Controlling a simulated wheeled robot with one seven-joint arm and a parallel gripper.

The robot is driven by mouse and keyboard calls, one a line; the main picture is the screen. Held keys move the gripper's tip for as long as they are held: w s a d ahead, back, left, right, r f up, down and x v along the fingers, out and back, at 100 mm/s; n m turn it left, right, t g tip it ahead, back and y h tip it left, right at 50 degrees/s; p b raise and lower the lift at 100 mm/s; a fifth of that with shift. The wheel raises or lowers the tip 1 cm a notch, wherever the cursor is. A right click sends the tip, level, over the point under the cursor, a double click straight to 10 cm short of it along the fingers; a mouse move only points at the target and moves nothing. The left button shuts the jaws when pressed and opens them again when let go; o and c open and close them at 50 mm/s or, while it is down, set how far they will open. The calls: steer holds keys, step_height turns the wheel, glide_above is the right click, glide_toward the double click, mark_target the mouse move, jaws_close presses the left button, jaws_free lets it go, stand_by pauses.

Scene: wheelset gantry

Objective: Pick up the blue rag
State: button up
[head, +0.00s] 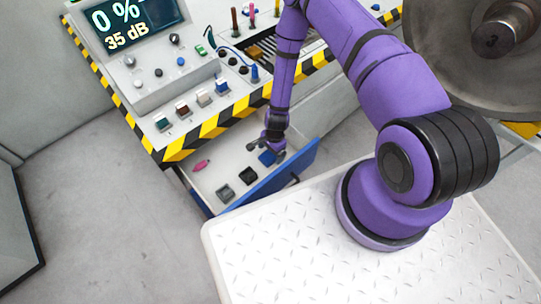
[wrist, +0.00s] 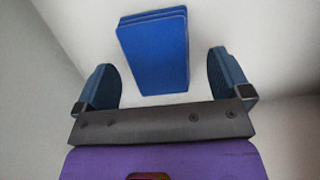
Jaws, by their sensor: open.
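The blue rag (wrist: 154,52) looks like a folded, flat blue stack in the wrist view. It lies on the pale floor of the open drawer (head: 208,181). In the head view the blue rag (head: 267,158) shows partly, right beside my gripper (head: 268,147), which hides some of it. My gripper is open, and in the wrist view its two fingers (wrist: 162,85) stand apart, left and right of the rag's near end. The rag lies beyond the fingertips in that view, and no finger visibly touches it. The exact height above it cannot be told.
The drawer also holds a pink item (head: 201,165), a dark green block (head: 225,192) and a black block (head: 248,175). The drawer's blue front (head: 290,178) stands close to the rag. The console (head: 205,105) with a striped edge overhangs the drawer's back. A large metal wheel (head: 450,50) stands at right.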

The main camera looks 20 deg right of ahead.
mark_target(271, 154)
steer(key=shift+f, duration=0.6)
steer(key=c, duration=1)
step_height(271, 154, up, 10)
steer(key=shift+r, duration=0.1)
